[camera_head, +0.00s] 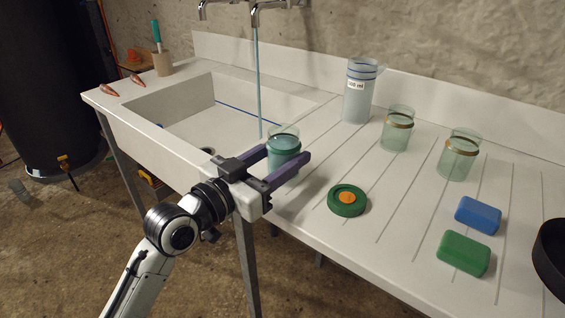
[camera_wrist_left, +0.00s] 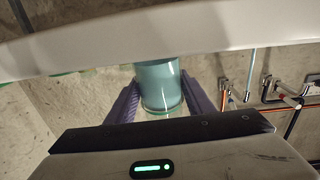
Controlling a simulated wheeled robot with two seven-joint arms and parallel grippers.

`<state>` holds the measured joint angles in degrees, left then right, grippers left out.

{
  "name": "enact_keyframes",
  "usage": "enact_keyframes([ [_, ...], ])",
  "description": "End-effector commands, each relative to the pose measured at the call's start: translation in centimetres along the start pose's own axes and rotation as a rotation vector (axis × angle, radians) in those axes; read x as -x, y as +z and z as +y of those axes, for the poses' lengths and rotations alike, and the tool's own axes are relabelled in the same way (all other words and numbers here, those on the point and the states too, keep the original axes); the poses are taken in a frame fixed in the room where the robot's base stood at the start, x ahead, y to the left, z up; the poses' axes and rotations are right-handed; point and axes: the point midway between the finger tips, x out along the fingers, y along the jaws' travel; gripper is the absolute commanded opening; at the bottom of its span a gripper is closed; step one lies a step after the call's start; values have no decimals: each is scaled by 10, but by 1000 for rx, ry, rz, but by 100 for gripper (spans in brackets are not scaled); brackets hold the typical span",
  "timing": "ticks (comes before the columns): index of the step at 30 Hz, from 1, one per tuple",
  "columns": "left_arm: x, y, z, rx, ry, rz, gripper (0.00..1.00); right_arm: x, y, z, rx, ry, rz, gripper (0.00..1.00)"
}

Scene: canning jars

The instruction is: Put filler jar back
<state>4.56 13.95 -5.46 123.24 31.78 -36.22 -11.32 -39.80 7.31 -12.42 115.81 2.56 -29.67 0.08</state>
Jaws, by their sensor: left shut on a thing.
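The filler jar is most likely the green-banded glass jar (camera_head: 284,143) holding bluish liquid, at the sink's right end. My left gripper (camera_head: 284,160) is shut on it, with a purple finger on either side, and the jar looks upright. The jar also shows in the left wrist view (camera_wrist_left: 160,86) between the two fingers (camera_wrist_left: 160,95). Whether its base touches the counter I cannot tell. A tall measuring cylinder (camera_head: 357,95) with a label and blue lines stands at the back of the drainboard. My right gripper is not in view.
Two empty-looking jars (camera_head: 397,130) (camera_head: 459,156) stand on the right of the ridged drainboard (camera_head: 330,165). A green ring lid with an orange centre (camera_head: 347,200), a blue block (camera_head: 478,215) and a green block (camera_head: 463,254) lie nearer.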

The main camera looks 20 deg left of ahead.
Motion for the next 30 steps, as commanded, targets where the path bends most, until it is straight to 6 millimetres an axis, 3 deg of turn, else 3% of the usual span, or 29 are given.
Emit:
enact_keyframes([
  [2,0,9,0,1,-1,4,21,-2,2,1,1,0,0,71],
  [13,0,12,0,-1,-1,4,21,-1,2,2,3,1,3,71],
  [14,0,13,0,-1,0,0,52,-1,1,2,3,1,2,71],
  [17,0,13,0,0,0,0,66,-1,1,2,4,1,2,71],
  [27,0,8,0,0,-1,2,66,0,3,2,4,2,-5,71],
  [30,11,11,-1,-2,-2,-1,66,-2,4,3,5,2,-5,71],
])
